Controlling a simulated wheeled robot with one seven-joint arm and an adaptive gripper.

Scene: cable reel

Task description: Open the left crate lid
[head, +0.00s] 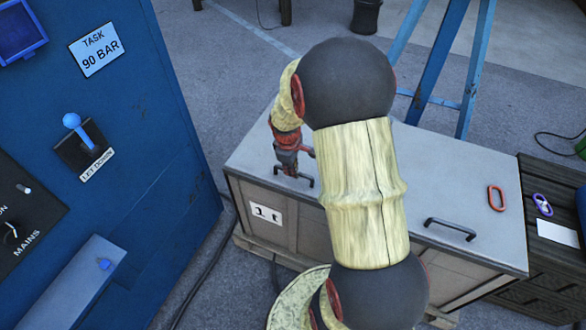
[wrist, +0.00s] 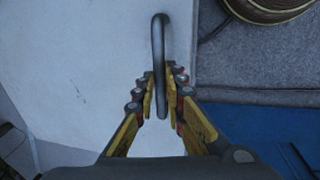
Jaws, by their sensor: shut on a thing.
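The pale grey left crate lid (head: 250,152) lies flat on top of the crate (head: 270,232). A dark bar handle (head: 307,181) stands near its front edge. My gripper (head: 290,168) reaches down to this handle from above, with my arm covering the lid's right part. In the wrist view, the handle (wrist: 158,40) runs between the two yellow-and-red fingers of my gripper (wrist: 161,92), which are shut on it. The lid (wrist: 80,70) fills the left of that view. The seam towards the right lid is hidden behind my arm.
The right lid (head: 400,213) has its own dark handle (head: 450,229) and a red ring (head: 496,198). A blue control cabinet (head: 150,150) stands close at the left. A dark crate (head: 535,275) is at the right. Blue trestle legs (head: 440,60) stand behind.

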